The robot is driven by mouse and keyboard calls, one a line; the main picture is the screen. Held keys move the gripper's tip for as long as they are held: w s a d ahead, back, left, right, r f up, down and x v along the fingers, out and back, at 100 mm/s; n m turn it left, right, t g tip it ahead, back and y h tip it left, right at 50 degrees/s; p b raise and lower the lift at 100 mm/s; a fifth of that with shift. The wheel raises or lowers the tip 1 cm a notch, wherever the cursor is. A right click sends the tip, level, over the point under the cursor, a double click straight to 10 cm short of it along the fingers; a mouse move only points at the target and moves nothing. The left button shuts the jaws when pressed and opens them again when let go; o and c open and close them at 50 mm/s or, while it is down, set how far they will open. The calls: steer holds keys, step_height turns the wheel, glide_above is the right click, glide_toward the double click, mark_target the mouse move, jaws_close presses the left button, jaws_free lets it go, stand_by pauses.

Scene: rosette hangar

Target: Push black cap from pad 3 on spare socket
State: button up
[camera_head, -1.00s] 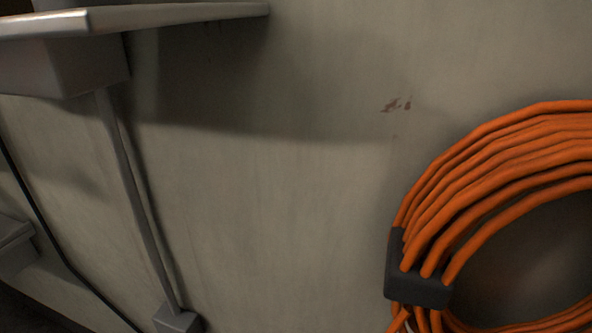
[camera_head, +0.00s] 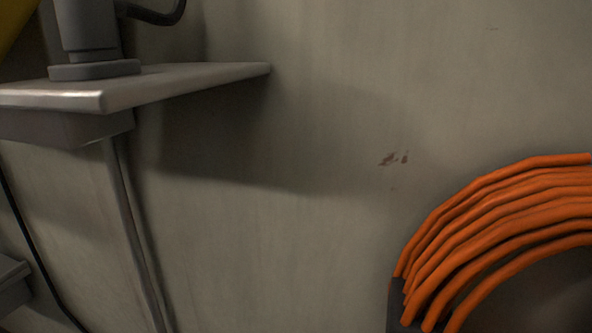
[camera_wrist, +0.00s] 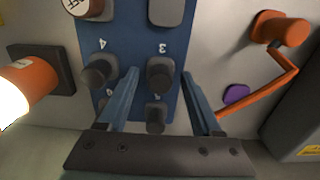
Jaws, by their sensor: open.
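In the wrist view a blue panel (camera_wrist: 134,30) carries upside-down numbers. A dark, rounded cap (camera_wrist: 160,75) sits by the number 3. Another dark cap (camera_wrist: 100,73) sits by the number 4, and one more (camera_wrist: 155,118) shows lower in the picture. My gripper (camera_wrist: 159,72) is open and empty, its blue fingers apart in front of the panel, one on each side of the cap by 3 in the picture. I cannot tell the gap in depth, nor which part is the spare socket. The head view shows neither panel nor gripper.
An orange part with a glowing end (camera_wrist: 28,88) stands left of the panel. An orange lever (camera_wrist: 278,85) and a purple spot (camera_wrist: 236,93) are at right, beside a dark box (camera_wrist: 300,115). The head view shows a shelf (camera_head: 180,84) and an orange cable coil (camera_head: 500,215).

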stand_by(0.4)
jaws_close()
stand_by(1.2)
steer(key=shift+r+p, duration=0.15)
steer(key=shift+p, duration=0.2)
steer(key=shift+r+p, duration=2.9)
steer(key=shift+p, duration=0.4)
